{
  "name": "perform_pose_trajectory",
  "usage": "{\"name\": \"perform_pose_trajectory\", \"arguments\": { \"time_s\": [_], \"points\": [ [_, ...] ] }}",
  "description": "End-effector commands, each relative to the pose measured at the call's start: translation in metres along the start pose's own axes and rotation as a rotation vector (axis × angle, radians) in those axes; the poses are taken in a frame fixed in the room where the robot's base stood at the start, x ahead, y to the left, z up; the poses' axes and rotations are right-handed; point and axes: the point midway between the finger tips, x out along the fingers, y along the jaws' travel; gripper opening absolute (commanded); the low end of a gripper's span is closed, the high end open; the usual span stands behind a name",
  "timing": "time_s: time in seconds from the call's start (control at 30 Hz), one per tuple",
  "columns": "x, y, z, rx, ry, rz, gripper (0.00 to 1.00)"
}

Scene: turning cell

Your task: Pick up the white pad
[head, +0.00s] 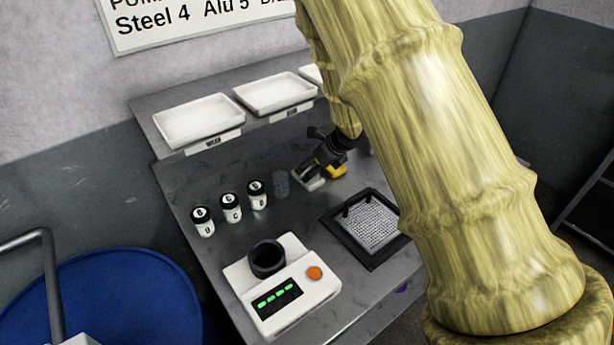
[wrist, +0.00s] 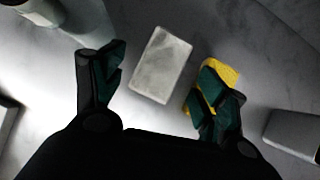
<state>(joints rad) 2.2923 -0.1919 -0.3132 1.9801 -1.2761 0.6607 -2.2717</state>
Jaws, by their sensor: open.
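The white pad (wrist: 161,65) is a small pale rectangular block lying flat on the grey bench. In the wrist view it lies between and just beyond the tips of my open gripper (wrist: 155,88), with no finger clearly touching it. In the head view, the pad (head: 311,183) shows beneath my gripper (head: 322,163), partly hidden by it. A yellow block (wrist: 220,75) is beside the right finger, partly hidden behind it; I cannot tell whether they touch. It also shows in the head view (head: 338,170).
Several white jars with black lids (head: 230,207) and a grey cylinder (head: 281,183) stand left of the pad. A black-framed tray (head: 345,240) and a white device (head: 300,303) are nearer the front. White trays (head: 198,120) line the back shelf.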

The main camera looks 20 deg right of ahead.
Motion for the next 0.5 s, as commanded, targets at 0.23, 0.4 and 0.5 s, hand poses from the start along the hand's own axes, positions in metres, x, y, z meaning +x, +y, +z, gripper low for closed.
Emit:
{"name": "perform_pose_trajectory", "arguments": {
  "time_s": [0.23, 0.4, 0.5],
  "points": [
    [0.022, -0.001, -0.003, 0.001, 0.002, 0.003, 0.73],
    [0.039, -0.002, -0.003, 0.0, 0.002, 0.002, 0.73],
    [0.044, -0.002, -0.004, 0.001, 0.002, 0.001, 0.73]
  ]
}}
